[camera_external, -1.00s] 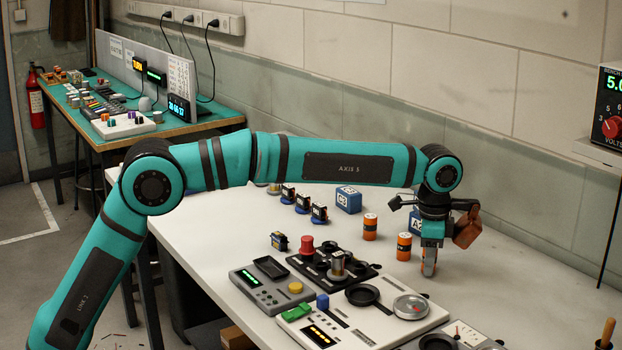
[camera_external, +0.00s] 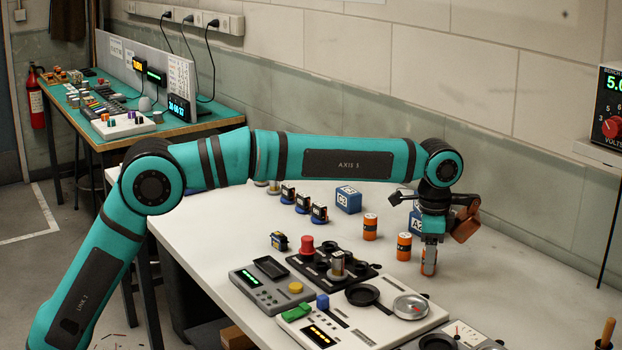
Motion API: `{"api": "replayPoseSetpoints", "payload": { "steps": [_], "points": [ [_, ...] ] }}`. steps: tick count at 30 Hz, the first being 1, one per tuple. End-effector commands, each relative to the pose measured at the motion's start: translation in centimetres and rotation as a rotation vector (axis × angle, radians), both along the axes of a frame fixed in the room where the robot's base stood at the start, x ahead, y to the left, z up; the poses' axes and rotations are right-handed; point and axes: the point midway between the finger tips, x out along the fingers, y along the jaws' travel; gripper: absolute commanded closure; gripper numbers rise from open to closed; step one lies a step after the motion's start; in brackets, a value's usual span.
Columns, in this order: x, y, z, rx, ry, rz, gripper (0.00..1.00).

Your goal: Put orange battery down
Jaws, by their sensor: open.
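Blue cubes (camera_external: 348,199) stand at the back, one partly hidden behind my gripper.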

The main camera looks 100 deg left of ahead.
Motion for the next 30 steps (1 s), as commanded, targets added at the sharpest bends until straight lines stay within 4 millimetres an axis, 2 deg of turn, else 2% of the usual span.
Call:
{"api": "replayPoseSetpoints", "payload": {
  "steps": [9,15,21,30],
  "points": [
    [0.0,0.0,6.1,0.001,-0.002,0.0,0.49],
    [0.0,0.0,9.1,0.0,-0.001,0.0,0.49],
    [0.0,0.0,10.6,0.0,-0.001,0.0,0.49],
    [-0.1,-0.1,10.8,0.001,-0.002,0.0,0.49]
  ]
}}
